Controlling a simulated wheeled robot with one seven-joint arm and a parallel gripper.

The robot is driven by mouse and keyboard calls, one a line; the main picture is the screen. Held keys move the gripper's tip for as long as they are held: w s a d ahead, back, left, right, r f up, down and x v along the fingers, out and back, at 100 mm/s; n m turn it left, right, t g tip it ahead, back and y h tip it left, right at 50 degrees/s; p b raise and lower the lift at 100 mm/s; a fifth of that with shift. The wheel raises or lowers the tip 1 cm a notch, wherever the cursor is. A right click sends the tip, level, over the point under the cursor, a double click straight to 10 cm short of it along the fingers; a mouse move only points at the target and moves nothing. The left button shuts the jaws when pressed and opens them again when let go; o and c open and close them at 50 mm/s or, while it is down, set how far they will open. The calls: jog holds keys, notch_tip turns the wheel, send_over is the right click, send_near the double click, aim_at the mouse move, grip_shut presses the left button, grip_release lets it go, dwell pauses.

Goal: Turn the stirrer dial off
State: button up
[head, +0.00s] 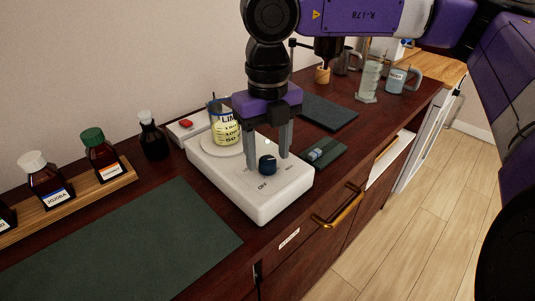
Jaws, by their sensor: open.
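The white stirrer (226,176) stands on the dark wooden counter, with a round plate on its top. Its dark blue dial (267,164) is on the front part of the top face, with "OFF" and "MAX" marks beside it. The exact setting of the dial is too small to read. My gripper (268,162) points down over the dial, open, with one finger to the left of the dial and one to the right. I cannot tell whether a finger touches it.
A dark mat (120,245) lies at the front left. A small dark green tray (322,154) lies to the right. Mugs (402,79) stand at the far right.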

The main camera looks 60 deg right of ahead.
jog(key=shift+f, duration=0.5)
jog(key=shift+c, duration=0.4)
grip_shut()
